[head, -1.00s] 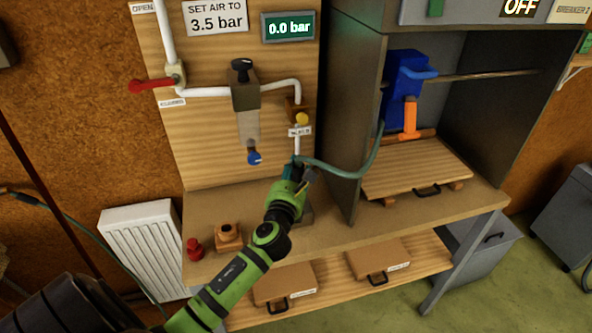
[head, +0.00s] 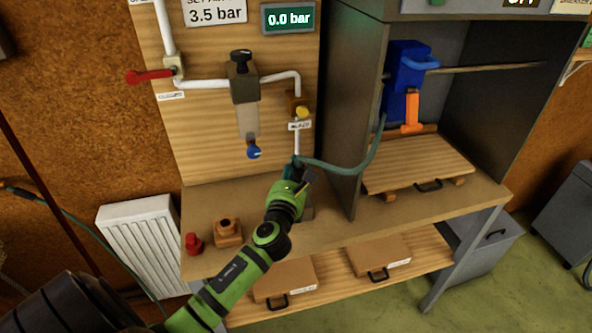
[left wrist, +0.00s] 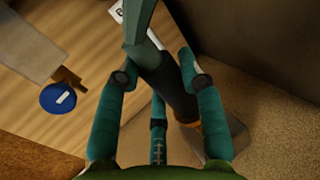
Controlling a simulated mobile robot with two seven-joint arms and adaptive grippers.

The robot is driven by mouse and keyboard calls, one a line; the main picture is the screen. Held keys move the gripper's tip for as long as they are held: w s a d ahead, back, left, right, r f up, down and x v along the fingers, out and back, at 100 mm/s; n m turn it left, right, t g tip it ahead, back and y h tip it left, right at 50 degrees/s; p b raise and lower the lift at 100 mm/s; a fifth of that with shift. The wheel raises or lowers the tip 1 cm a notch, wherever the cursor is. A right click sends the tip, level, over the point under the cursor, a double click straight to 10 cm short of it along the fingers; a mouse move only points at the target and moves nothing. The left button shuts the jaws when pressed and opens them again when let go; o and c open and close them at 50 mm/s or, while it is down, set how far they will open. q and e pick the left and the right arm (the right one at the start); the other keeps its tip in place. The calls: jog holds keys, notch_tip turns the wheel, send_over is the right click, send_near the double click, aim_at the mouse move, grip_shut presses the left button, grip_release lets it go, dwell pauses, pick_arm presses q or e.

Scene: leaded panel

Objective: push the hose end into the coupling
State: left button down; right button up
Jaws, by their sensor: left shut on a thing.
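My left gripper (head: 294,172) is shut on the hose (head: 340,167) in front of the wooden board, near the lower end of the white pipe (head: 297,142). The teal hose runs right and up toward the blue machine. In the left wrist view, the fingers (left wrist: 158,82) stand around the dark hose end (left wrist: 180,102), and the thick teal hose (left wrist: 140,25) rises between them. An orange ring shows at the far end of the dark piece, over a grey block (left wrist: 232,140). The coupling is not clearly visible, and I cannot tell whether the hose end touches it. My right gripper is out of view.
A yellow valve knob (head: 302,112) is on the pipe above. A wooden block (head: 228,233) and red piece (head: 194,244) stand on the bench. The cabinet's side wall (head: 345,120) is close right.

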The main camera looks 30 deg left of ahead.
pick_arm(q)
jog(key=shift+f+b, duration=0.7)
jog(key=shift+f, duration=0.3)
jog(key=c, duration=0.7)
grip_release()
jog(key=v, duration=1.2)
